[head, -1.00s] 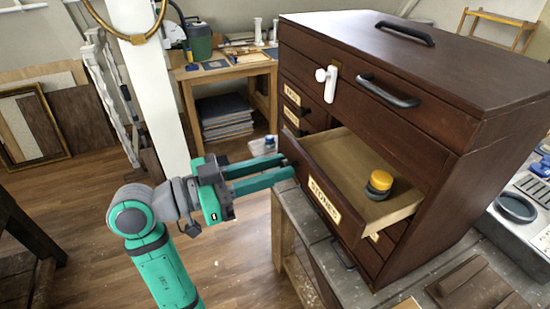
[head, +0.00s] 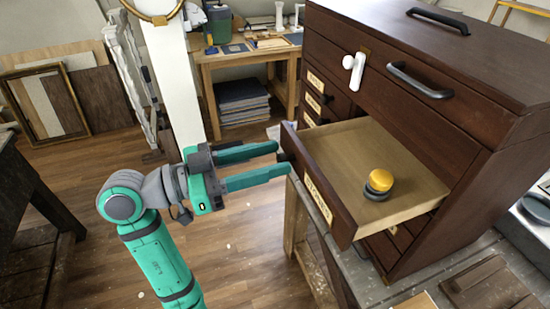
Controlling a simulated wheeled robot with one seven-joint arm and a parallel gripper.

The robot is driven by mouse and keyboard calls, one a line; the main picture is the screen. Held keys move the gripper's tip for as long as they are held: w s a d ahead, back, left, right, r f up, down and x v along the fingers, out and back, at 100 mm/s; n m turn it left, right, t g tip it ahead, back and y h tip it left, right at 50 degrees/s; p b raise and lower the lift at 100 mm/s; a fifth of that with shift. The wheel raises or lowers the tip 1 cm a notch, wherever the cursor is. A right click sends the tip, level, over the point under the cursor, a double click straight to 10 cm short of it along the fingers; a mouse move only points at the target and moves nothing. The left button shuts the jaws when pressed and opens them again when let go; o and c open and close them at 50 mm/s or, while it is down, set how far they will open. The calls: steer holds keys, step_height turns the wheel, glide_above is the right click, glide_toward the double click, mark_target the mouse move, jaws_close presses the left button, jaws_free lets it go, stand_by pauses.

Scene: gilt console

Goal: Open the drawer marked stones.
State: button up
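The drawer marked STONES (head: 318,200) stands well out of the dark wooden cabinet (head: 425,90), its pale inside showing. A small jar with a yellow top (head: 379,184) sits on the drawer's floor towards the right. My gripper (head: 284,157) is at the far left end of the drawer front. Its two green fingers are apart, one on each side of a small dark pull (head: 282,156). A gap shows between the fingers and nothing is clamped there. Whether either fingertip touches the pull or the drawer front is hard to tell.
A white latch (head: 354,70) and a black handle (head: 418,80) are on the drawer above. The cabinet stands on a grey bench (head: 362,275). A wooden table (head: 245,52) is behind. Wooden floor left of the drawer is clear.

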steer(key=shift+d, duration=0.1)
steer(key=v, duration=1.1)
steer(key=shift+d, duration=0.1)
